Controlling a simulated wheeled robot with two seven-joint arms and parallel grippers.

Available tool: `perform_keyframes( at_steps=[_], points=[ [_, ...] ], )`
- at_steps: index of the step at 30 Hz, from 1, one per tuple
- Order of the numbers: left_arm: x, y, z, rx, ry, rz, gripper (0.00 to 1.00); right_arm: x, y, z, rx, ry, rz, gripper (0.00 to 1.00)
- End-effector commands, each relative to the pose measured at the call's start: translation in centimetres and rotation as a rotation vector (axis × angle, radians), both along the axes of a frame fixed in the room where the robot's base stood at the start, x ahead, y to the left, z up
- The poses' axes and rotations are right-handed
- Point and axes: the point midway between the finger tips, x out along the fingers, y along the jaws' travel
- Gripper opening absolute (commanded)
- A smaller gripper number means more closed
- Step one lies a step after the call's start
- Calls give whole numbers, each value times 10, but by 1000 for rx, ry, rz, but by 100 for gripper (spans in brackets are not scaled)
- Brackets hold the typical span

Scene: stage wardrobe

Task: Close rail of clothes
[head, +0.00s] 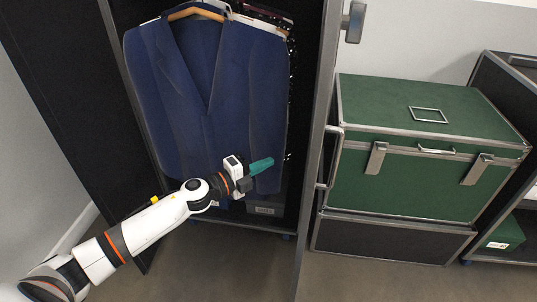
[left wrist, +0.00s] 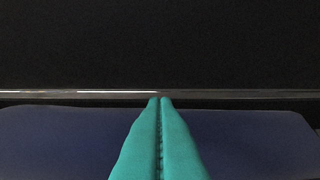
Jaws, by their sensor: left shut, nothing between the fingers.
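The rail of clothes is a tall black case with metal edges. Its left door (head: 62,90) stands open at the left of the head view, and its right door (head: 316,130) stands open edge-on with a metal handle. A blue jacket (head: 180,100) hangs on a wooden hanger (head: 195,13) inside. My left gripper (head: 262,166), with teal fingers, is shut and empty in front of the jacket's lower right part. In the left wrist view, the fingers (left wrist: 160,100) are together, with a blue surface below and a dark panel with a metal strip ahead. My right gripper is not seen.
A green trunk (head: 400,185) with metal edges stands right of the case, on a dark base (head: 390,240). A dark shelf unit (head: 510,75) stands at the far right. Grey floor (head: 225,275) is free in front.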

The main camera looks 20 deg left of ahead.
Motion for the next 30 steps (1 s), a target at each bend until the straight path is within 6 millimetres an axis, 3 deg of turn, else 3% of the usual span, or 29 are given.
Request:
perform_keyframes(
  at_steps=[3,9,30],
  points=[
    [21,-1,-1,2,-3,3,0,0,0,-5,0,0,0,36],
    [41,4,-1,0,-1,1,0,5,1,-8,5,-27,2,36],
    [55,8,0,0,0,2,0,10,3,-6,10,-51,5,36]
  ],
)
